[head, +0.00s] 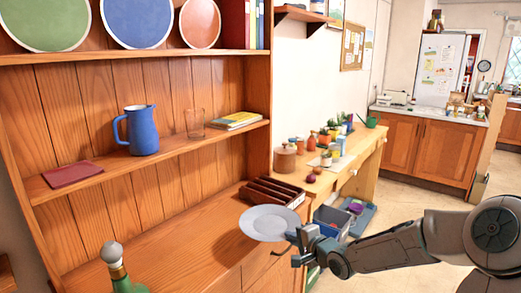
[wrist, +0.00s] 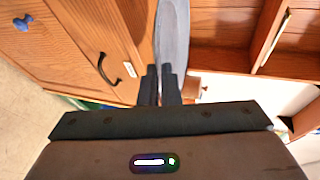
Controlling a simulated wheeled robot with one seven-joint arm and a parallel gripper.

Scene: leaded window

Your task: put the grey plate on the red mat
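The grey plate (head: 269,222) is held level in the air, a little above the dresser's counter, in front of the dark tray. My gripper (head: 301,240) is shut on the plate's near right rim. In the wrist view the plate (wrist: 172,35) shows edge-on between the two fingertips (wrist: 160,74). The red mat (head: 72,175) is a flat dark-red square lying on the dresser's middle shelf at the far left. Nothing is on it. The mat is well to the left of the plate and higher; it is not seen in the wrist view.
On the same shelf stand a blue jug (head: 139,130), a clear glass (head: 195,123) and stacked books (head: 235,120). A dark compartment tray (head: 272,193) sits behind the plate. The middle of the counter is clear.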

